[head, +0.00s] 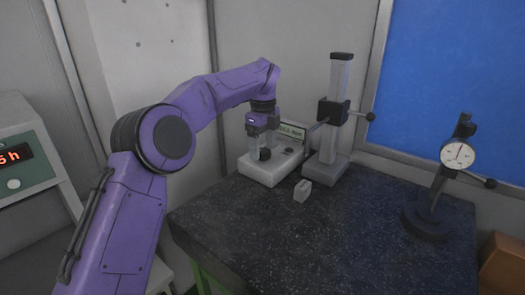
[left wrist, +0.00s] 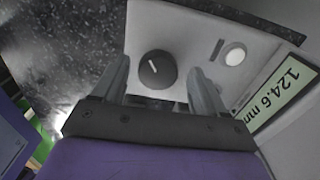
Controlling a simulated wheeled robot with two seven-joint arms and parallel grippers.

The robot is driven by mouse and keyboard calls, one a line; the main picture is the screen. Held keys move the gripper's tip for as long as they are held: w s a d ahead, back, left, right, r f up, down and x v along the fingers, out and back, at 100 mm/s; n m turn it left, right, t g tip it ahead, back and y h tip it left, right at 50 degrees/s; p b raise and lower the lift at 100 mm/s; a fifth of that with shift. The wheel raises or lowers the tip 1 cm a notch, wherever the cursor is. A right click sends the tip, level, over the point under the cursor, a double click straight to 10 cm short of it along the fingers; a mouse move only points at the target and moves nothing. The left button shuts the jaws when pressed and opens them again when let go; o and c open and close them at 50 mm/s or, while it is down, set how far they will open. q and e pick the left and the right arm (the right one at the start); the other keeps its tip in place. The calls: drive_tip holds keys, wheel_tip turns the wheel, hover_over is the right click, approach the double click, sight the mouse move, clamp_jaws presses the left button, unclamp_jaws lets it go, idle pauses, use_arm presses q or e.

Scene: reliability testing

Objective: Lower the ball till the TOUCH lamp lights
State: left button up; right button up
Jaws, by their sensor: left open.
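My left gripper (head: 263,143) points down over the pale control box (head: 262,174) on the dark stone table. In the left wrist view its two fingers (left wrist: 158,72) are open, one on each side of a dark round knob (left wrist: 155,70) with a white pointer line. I cannot tell whether they touch it. A round whitish lamp (left wrist: 233,54) sits to the right of the knob; it shows no coloured glow. The display (left wrist: 280,98) reads 124.6 mm. The gauge column (head: 337,92) carries a black slider (head: 333,111) with a thin arm to the left; the ball cannot be made out.
A small grey block (head: 303,190) lies on the stone table (head: 340,235) just in front of the gauge. A dial indicator (head: 457,154) on a black stand is at the right. A box with a red readout (head: 14,157) is at the far left. The table's front middle is clear.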

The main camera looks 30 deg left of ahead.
use_arm(q)
drive_tip(key=shift+w+f, duration=0.3)
drive_tip(key=shift+f, duration=0.15)
drive_tip(key=shift+s+r, duration=0.25)
drive_tip(key=shift+s, duration=0.3)
drive_tip(key=shift+c, duration=0.4)
drive_tip(key=c, duration=0.5)
drive_tip(key=shift+w+f, duration=0.1)
drive_tip(key=shift+w, duration=0.05)
drive_tip(key=c, duration=0.5)
drive_tip(key=shift+f, duration=0.1)
